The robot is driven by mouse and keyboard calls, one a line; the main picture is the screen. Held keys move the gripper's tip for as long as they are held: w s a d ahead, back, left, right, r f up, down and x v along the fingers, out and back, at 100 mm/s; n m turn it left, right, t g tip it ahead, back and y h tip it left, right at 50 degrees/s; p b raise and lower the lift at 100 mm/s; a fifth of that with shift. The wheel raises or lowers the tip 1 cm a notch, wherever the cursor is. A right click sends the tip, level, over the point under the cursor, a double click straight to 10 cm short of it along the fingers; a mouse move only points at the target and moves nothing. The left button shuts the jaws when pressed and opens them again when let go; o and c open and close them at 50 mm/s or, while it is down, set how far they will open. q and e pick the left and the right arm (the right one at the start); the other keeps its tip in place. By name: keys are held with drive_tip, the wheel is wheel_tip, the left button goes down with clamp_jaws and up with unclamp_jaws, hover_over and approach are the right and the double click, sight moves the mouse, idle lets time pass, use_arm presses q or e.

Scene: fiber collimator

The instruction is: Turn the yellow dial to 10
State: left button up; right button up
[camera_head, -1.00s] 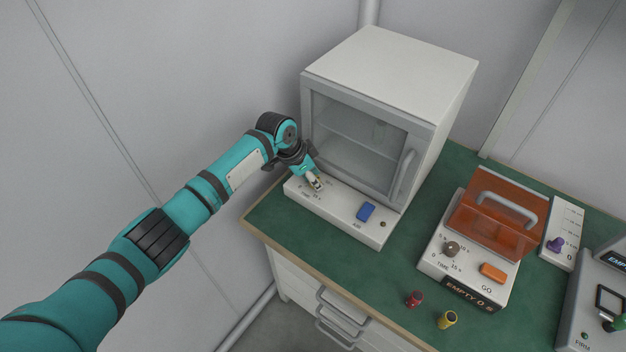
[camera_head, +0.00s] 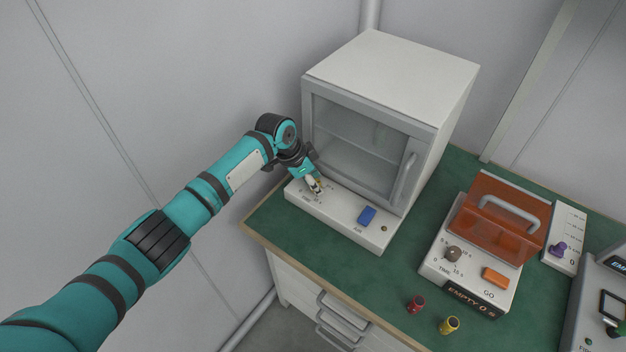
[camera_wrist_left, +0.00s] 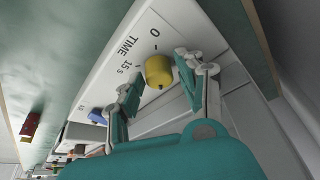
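The yellow dial (camera_wrist_left: 158,71) sits on the white front panel of the cabinet (camera_head: 335,215), with "0", "TIME" and "15 s" printed around it. My left gripper (camera_wrist_left: 160,77) is open, with one fingertip on each side of the dial. A gap shows between the dial and the finger on the left of the wrist view; the other fingertip is very close, and contact cannot be told. In the head view my left gripper (camera_head: 315,185) is over the panel's left end and mostly hides the dial. The dial's exact setting is unclear. My right gripper is not in view.
A blue button (camera_head: 367,215) is farther right on the panel. A red piece (camera_head: 416,304) and a yellow piece (camera_head: 449,325) stand on the green bench (camera_head: 370,285). A box with an orange lid (camera_head: 497,220) stands to the right.

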use_arm(q)
drive_tip(key=shift+r, duration=0.1)
drive_tip(key=v, duration=1.1)
drive_tip(key=shift+a+r, duration=0.2)
drive_tip(key=shift+r, duration=0.2)
